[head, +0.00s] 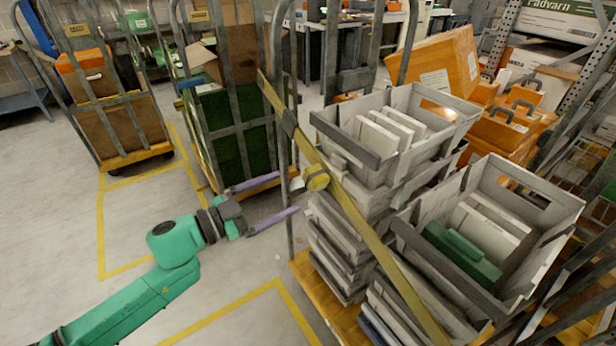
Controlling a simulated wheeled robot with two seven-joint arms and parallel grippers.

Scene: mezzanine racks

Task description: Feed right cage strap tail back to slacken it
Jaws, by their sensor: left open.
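A yellow strap (360,226) runs diagonally across the front of the right cage (290,130), from its left upright down to the lower right. A yellow buckle or roll (317,178) sits on the strap near its upper part. A small pale piece, perhaps the strap tail, shows just left of the buckle; I cannot make it out clearly. My left gripper (287,196) has two purple fingers, spread apart and empty, pointing right toward the buckle. The fingertips are close to the cage upright, left of and slightly below the buckle. My right gripper is not in view.
Stacked grey crates (390,150) with white packs stand in the right cage on an orange base. A nearer grey crate (530,182) holds a green case. Yellow-lined floor (130,215) at left is clear.

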